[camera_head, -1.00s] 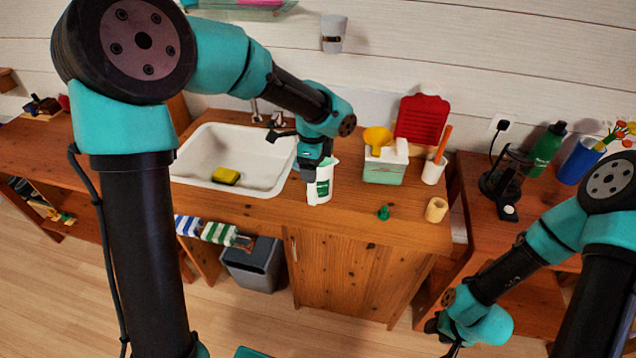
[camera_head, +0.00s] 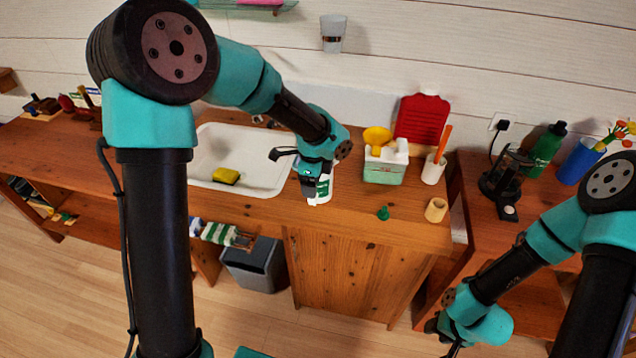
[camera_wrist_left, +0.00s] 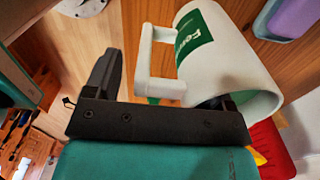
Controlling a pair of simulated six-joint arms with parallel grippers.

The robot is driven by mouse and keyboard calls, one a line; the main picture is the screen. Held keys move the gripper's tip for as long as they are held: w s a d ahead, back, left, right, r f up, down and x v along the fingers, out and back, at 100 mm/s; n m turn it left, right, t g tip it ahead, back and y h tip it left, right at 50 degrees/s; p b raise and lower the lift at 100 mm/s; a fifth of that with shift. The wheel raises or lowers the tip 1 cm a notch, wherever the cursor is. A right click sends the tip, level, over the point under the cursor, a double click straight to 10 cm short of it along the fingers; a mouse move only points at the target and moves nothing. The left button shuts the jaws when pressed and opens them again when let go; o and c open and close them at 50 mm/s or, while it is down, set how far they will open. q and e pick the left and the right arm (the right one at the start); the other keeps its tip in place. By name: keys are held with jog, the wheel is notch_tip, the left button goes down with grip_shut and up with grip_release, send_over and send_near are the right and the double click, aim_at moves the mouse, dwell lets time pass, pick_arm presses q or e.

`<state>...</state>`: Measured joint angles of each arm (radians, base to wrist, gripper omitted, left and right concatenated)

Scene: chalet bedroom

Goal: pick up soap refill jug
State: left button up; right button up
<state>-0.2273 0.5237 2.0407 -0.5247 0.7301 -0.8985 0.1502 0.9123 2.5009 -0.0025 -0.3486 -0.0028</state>
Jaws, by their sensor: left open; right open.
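The soap refill jug (camera_head: 322,188) is white with a green label and stands near the counter's front edge, right of the sink. My left gripper (camera_head: 296,174) is open at the jug and hides part of it. In the left wrist view the jug (camera_wrist_left: 228,55) shows its handle, label and open rim. One black finger stands left of the handle; the other is mostly hidden at the jug's rim, and I cannot tell whether it touches. My right gripper (camera_head: 447,335) is open and empty, low in front of the counter at the right.
The sink (camera_head: 262,163) with a yellow sponge (camera_head: 226,176) lies left of the jug. To the right stand a pale green box (camera_head: 384,170), a red container (camera_head: 422,120), a white cup (camera_head: 433,171), a small green piece (camera_head: 383,213) and a tan cup (camera_head: 436,209).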

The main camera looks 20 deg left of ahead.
pick_arm(q)
jog(key=c, duration=1.3)
jog(key=shift+c, duration=0.2)
jog(key=shift+r, duration=0.15)
jog(key=shift+r, duration=1.35)
jog(key=s+d+r, duration=0.1)
jog(key=s+d, duration=0.1)
jog(key=s, duration=0.5)
jog(key=s+d+r, duration=0.1)
jog(key=s+d, duration=0.2)
jog(key=s, duration=0.5)
jog(key=shift+d, duration=0.15)
jog(key=shift+r, duration=0.1)
